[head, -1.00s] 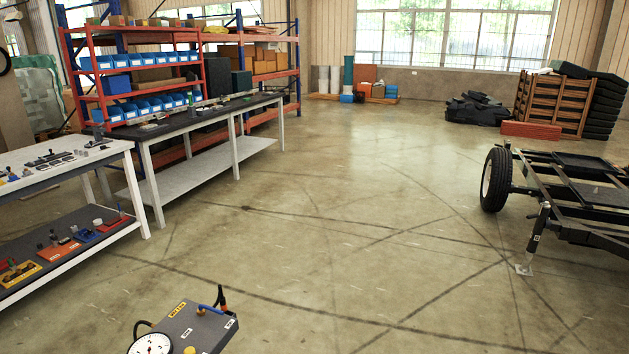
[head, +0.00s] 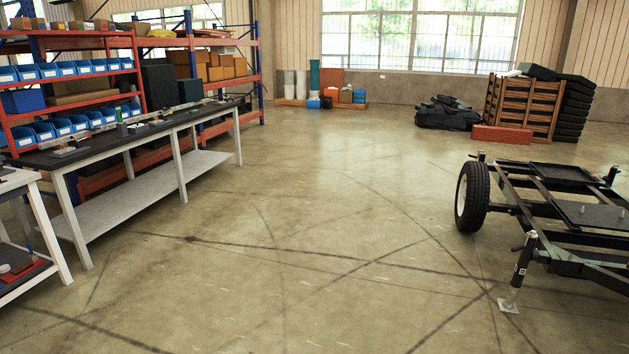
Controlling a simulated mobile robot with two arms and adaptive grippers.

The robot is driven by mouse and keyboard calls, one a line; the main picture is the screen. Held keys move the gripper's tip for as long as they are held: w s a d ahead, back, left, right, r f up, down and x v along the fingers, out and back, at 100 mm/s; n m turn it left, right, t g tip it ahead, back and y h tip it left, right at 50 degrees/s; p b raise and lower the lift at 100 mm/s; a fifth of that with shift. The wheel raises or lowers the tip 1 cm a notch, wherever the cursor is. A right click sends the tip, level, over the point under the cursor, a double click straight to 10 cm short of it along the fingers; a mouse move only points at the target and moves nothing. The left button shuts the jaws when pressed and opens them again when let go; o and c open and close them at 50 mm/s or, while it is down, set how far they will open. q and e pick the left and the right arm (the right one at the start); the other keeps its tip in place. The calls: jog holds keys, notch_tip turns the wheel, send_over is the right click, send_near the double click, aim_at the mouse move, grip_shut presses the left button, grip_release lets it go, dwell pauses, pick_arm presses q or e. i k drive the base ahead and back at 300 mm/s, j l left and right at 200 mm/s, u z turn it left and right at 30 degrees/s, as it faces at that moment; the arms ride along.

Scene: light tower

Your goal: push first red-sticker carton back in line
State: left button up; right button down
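No red sticker can be made out on any carton from here. Several brown cartons (head: 222,68) sit on a shelf of the blue and orange rack at the back left, and smaller ones stand on its top shelf. A few more boxes (head: 345,96) stand on the floor by the back wall. Neither of my grippers shows in the head view.
A dark-topped workbench (head: 140,131) runs along the left, with a white table's corner (head: 20,180) nearer. Red shelving with blue bins (head: 60,127) stands behind. A black trailer frame (head: 560,205) with a wheel (head: 472,196) is at right. The middle floor (head: 300,220) is clear.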

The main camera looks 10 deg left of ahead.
aim_at(21, 22)
jog(key=i+j+u, duration=0.2)
jog(key=i, duration=0.3)
jog(key=i+l+u, duration=0.1)
jog(key=i+u, duration=0.15)
jog(key=i, duration=0.2)
jog(key=i+l+u, duration=0.2)
jog(key=i, duration=0.3)
jog(key=i+u, duration=0.2)
jog(key=i, duration=0.25)
jog(key=i+l+u, duration=0.25)
jog(key=i, duration=0.25)
jog(key=i+j+u, duration=0.3)
jog(key=i, duration=0.6)
jog(key=i+u, duration=0.3)
jog(key=i, duration=0.6)
jog(key=i+l+u, duration=0.35)
jog(key=i, duration=0.55)
jog(key=i+u, duration=0.1)
jog(key=i, duration=0.55)
jog(key=i+l+u, duration=0.1)
jog(key=i, duration=0.6)
jog(key=i+l+u, duration=0.1)
jog(key=i, duration=0.55)
